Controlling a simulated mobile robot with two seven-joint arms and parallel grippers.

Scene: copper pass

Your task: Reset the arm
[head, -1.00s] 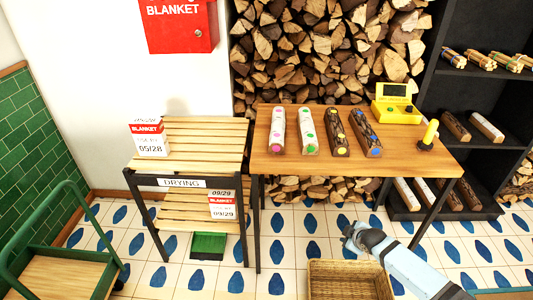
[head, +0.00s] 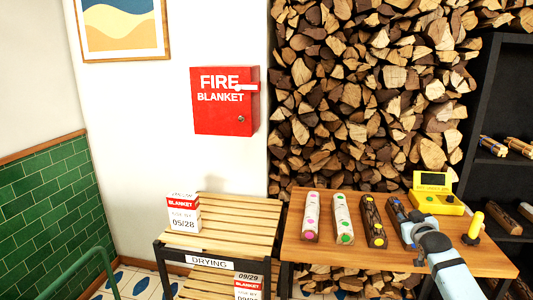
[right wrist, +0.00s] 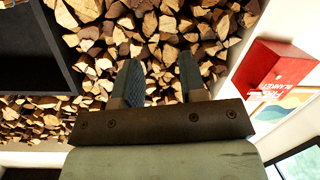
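My right arm comes in from the lower right of the head view. Its gripper (head: 412,229) is over the right part of the wooden table (head: 330,257) and covers part of a dark log (head: 394,209). In the right wrist view, the right gripper's two fingers (right wrist: 158,68) stand apart with nothing between them. They point toward the stacked firewood (right wrist: 150,25). My left gripper is not in view.
Two pale logs (head: 312,217) and another dark log (head: 373,222) lie on the table. A yellow device (head: 436,203) and a yellow-handled tool (head: 474,228) are near its right end. A slatted drying rack (head: 240,225) stands left; a red fire blanket box (head: 222,115) hangs above.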

